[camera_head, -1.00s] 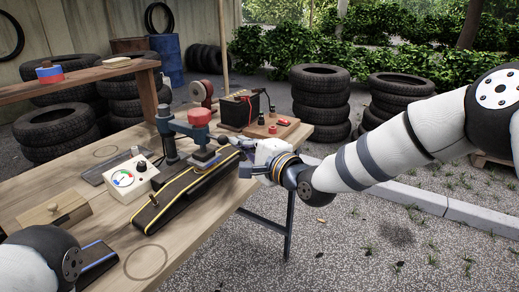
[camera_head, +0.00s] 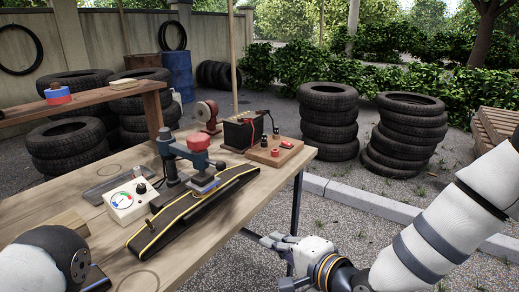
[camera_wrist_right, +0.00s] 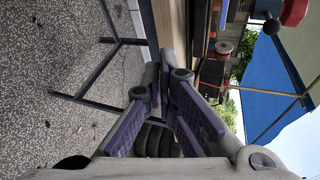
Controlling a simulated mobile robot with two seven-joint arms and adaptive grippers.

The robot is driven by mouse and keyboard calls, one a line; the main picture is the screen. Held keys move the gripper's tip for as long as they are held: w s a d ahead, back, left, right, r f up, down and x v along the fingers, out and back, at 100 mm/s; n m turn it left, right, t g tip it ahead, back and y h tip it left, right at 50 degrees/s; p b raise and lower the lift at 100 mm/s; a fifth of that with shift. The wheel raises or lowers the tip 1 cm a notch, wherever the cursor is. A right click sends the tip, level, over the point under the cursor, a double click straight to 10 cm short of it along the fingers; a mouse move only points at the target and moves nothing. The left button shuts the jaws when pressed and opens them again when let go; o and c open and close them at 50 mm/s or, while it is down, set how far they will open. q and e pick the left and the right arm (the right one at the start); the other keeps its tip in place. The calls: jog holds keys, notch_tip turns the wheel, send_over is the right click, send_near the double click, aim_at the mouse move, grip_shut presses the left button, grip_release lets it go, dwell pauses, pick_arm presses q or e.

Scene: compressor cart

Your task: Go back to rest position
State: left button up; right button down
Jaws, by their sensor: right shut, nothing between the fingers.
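My right gripper (camera_head: 248,234) shows low in the head view, off the table's front right edge, over the gravel. Its fingers point left and hold nothing. In the right wrist view its purple-padded fingers (camera_wrist_right: 164,72) come together at the tips with nothing between them. My left arm shows at the lower left of the head view; its gripper is out of the frame. The wooden workbench (camera_head: 235,205) carries a black belt-like piece with yellow edges (camera_head: 165,232), and a blue press with a red top (camera_head: 198,144) stands beside it.
A shelf (camera_head: 85,103) is at the left. Tyre stacks (camera_head: 328,120) stand behind. Gravel at the right is open.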

jog(key=s+d+f+n+g+h+p, duration=0.1)
jog(key=s+d+f+n+g+h, duration=0.2)
jog(key=s+f, duration=0.6)
jog(key=s+d+f+n+g+h, duration=0.1)
jog(key=s+d+f+n+g, duration=0.2)
jog(key=s+f, duration=0.6)
pick_arm(q)
jog(key=w+r+t+p, duration=0.1)
jog(key=w+r, duration=0.1)
jog(key=shift+w+r, duration=0.35)
jog(key=shift+r, duration=0.05)
pick_arm(e)
jog(key=s+d+n+g+h, duration=0.2)
jog(key=s+d+g, duration=0.2)
jog(key=s, duration=0.8)
jog(key=s+d+n+g+h, duration=0.2)
jog(key=s+d, duration=0.5)
jog(key=s, duration=0.6)
jog(key=shift+s+d+f+n+g, duration=0.25)
jog(key=shift+n+g, duration=0.25)
jog(key=shift+g, duration=0.4)
jog(key=shift+a, duration=0.1)
